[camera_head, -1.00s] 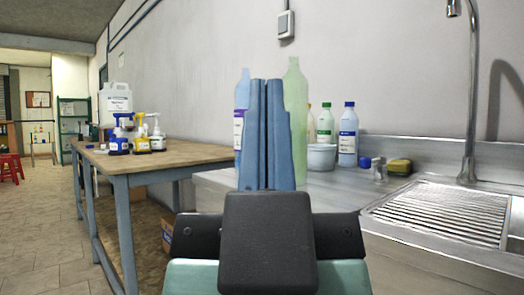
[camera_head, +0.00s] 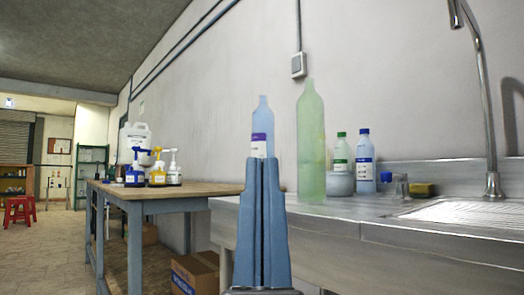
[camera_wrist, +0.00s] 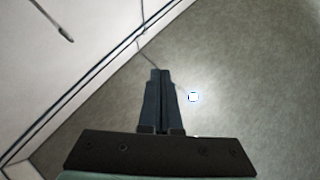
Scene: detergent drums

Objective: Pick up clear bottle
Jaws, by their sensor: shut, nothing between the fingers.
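My gripper (camera_head: 264,160) is shut and empty, its blue fingers pointing up in the head view. Behind it, a see-through pale blue bottle (camera_head: 263,115) with a purple label stands upright, its lower part hidden by the fingers. Right of it, a tall see-through green bottle (camera_head: 311,140) without a label stands on the metal counter (camera_head: 400,215). I cannot tell which of these is the clear bottle. In the wrist view my gripper (camera_wrist: 160,73) is shut against a grey surface that looks like the ceiling; no bottle shows there.
A white-blue bottle (camera_head: 365,165), a green-labelled bottle (camera_head: 341,150) and a grey bowl (camera_head: 340,184) stand to the right, near a sponge (camera_head: 420,190) and the tap (camera_head: 488,120). Left is a wooden table (camera_head: 165,190) with pump bottles and a white jug (camera_head: 135,139). A cardboard box (camera_head: 195,272) sits below.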

